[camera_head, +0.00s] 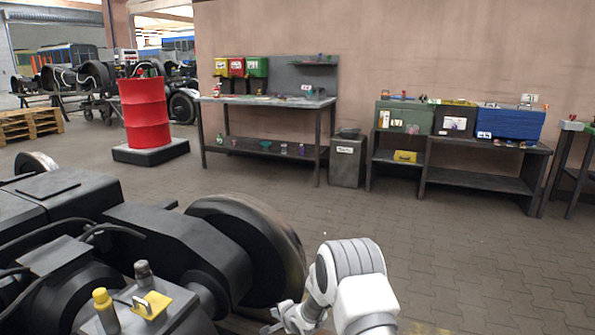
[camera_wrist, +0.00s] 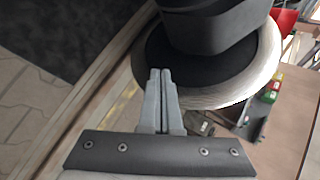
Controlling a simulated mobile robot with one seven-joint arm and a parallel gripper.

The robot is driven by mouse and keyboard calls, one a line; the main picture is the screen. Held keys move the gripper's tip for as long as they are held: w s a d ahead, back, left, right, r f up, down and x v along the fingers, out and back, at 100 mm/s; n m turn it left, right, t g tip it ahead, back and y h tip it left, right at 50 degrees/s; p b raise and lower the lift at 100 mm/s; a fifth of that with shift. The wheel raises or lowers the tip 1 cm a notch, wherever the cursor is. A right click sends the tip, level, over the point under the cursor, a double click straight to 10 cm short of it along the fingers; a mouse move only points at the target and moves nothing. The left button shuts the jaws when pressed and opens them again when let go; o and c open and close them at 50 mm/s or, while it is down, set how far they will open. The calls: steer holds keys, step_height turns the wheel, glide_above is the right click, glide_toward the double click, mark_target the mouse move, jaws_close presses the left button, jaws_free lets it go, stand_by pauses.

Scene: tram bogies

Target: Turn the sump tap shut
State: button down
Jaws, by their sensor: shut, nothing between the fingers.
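My gripper (camera_wrist: 160,72) is shut and empty in the wrist view, its two grey fingers side by side. It points toward a bogie wheel with a pale steel rim (camera_wrist: 252,88); I cannot tell whether it touches. In the head view my gripper (camera_head: 278,318) is low in the picture, right of the dark bogie (camera_head: 165,230) and in front of its wheel (camera_head: 262,240). On the bogie stand a yellow-capped post (camera_head: 103,300) and a yellow plate with a metal loop (camera_head: 152,304). I cannot make out a part that is surely the sump tap.
A red drum (camera_head: 145,112) stands on a dark base at the back left. A workbench (camera_head: 265,101), a grey bin (camera_head: 347,160) and a shelf (camera_head: 475,180) with cases line the wall. The paved floor (camera_head: 470,250) at the right is clear.

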steer(key=s+a+f+m+y, duration=0.35)
steer(key=s+f, duration=0.55)
steer(key=f, duration=0.5)
steer(key=s+a+f+m+y, duration=0.25)
steer(key=s+a+f, duration=0.25)
steer(key=s+f, duration=0.75)
steer(key=x, duration=0.8)
steer(key=shift+w+m+g+h+b, duration=0.3)
steer(key=shift+g+h, duration=0.1)
steer(key=shift+f, duration=0.25)
steer(key=shift+s+a+f, duration=0.1)
steer(key=shift+s+a, duration=0.1)
steer(key=shift+s, duration=0.3)
steer(key=shift+s+a+f, duration=0.3)
steer(key=shift+s+f, duration=0.25)
steer(key=shift+s, duration=0.05)
